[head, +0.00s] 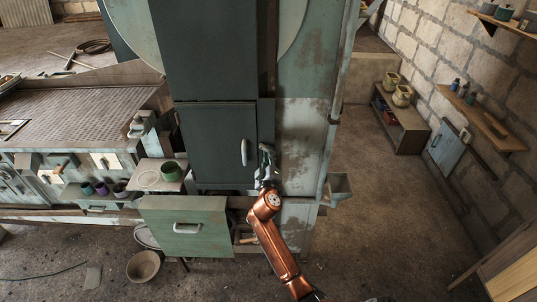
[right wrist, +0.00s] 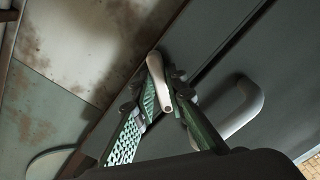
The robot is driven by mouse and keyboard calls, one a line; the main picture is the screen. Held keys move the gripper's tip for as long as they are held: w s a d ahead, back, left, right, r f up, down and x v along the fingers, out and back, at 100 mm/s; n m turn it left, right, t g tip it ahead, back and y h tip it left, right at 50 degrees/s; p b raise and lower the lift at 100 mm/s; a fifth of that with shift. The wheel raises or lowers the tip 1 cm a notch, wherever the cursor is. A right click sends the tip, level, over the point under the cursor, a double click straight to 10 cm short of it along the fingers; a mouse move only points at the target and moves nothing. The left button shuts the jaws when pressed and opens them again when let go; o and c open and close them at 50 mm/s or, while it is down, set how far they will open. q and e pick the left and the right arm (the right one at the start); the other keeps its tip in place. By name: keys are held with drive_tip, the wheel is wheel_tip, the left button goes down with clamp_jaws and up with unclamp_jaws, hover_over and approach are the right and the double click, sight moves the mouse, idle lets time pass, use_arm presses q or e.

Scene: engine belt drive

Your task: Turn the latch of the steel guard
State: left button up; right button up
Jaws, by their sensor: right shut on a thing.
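The steel guard (head: 215,130) is a dark grey-green door on the front of the machine, and it looks shut. Its pale handle (head: 244,152) stands upright near the right edge; it also shows in the right wrist view (right wrist: 240,108). The latch (right wrist: 158,72) is a short whitish lever beside the guard's edge. My right gripper (head: 266,152) is at that edge, just right of the handle. In the right wrist view my right gripper (right wrist: 163,92) has its green-padded fingers closed around the latch. In the head view the latch is hidden behind the gripper. My left gripper is not in view.
A green drawer front (head: 185,243) sticks out below the guard. A bench (head: 75,95) with cups and small parts stands at the left. A bowl (head: 143,266) is on the floor. The floor at the right (head: 385,220) is clear, up to a low shelf (head: 408,133).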

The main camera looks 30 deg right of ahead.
clamp_jaws()
drive_tip(key=shift+w+a+f+m+b, duration=0.1)
drive_tip(key=shift+a+f+m+b, duration=0.05)
drive_tip(key=shift+m+b, duration=2.25)
drive_tip(key=shift+w+a+f+m+b, duration=0.1)
drive_tip(key=shift+m+b, duration=1.75)
drive_tip(key=shift+m, duration=0.95)
